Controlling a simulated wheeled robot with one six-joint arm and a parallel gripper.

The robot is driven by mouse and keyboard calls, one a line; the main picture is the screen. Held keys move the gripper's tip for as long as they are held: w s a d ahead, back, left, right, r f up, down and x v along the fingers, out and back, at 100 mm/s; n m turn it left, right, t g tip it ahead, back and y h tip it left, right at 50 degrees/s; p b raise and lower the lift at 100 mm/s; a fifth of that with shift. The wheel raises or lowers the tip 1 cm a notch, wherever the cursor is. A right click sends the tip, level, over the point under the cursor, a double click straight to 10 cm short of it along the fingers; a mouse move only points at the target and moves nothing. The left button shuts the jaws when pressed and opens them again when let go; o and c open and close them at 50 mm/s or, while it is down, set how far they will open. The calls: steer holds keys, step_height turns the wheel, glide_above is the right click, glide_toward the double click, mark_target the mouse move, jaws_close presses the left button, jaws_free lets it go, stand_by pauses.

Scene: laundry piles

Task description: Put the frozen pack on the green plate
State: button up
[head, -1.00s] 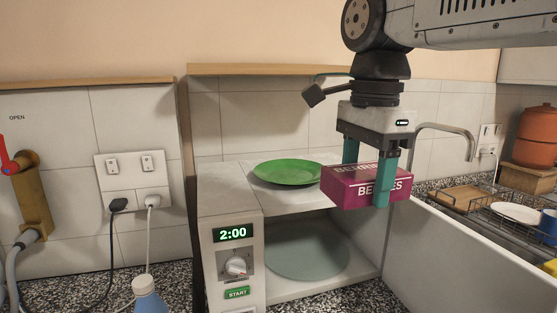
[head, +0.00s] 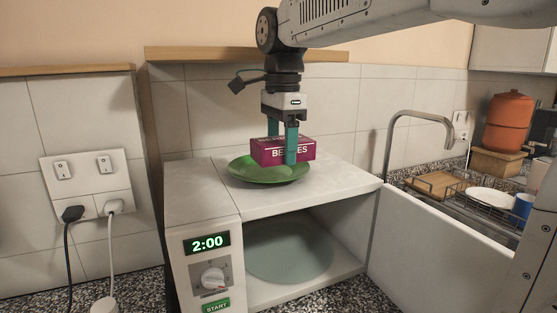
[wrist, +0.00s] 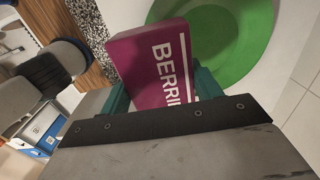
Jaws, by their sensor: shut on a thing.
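The frozen pack is a magenta box with "BERRIES" lettering (head: 268,152); it also shows in the wrist view (wrist: 150,65). My gripper (head: 283,148), with teal fingers, is shut on the box and holds it level. The green plate (head: 245,175) lies on top of the white microwave. In the head view the box is over the plate, hiding part of its back. I cannot tell whether the box touches the plate. In the wrist view the green plate (wrist: 250,35) shows beyond the box.
The microwave (head: 190,195) has its door (head: 440,235) open to the right and a glass turntable (head: 290,255) inside. Behind are a tiled wall and a wooden shelf edge (head: 200,53). A tap (head: 390,135) and a dish rack (head: 475,205) stand at the right.

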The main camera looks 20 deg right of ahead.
mark_target(279, 138)
steer(key=shift+w+a+f, duration=0.1)
steer(key=shift+w, duration=0.5)
steer(key=shift+f, duration=1.65)
steer(key=shift+f, duration=0.2)
steer(key=o, duration=1.3)
steer(key=shift+r, duration=0.1)
step_height(279, 138, up, 12)
steer(key=shift+s+r, duration=0.1)
steer(key=s+d+f+n, duration=0.1)
steer(key=s+f+n, duration=0.5)
steer(key=s+f, duration=0.2)
steer(key=s+d+f+n, duration=0.1)
steer(key=s+f+n, duration=0.5)
steer(key=s+f, duration=0.2)
steer(key=s+d+f+n+t, duration=0.1)
steer(key=s+f+n, duration=0.5)
steer(key=s+f, duration=0.2)
steer(key=shift+s+d, duration=0.15)
steer(key=shift+s, duration=0.35)
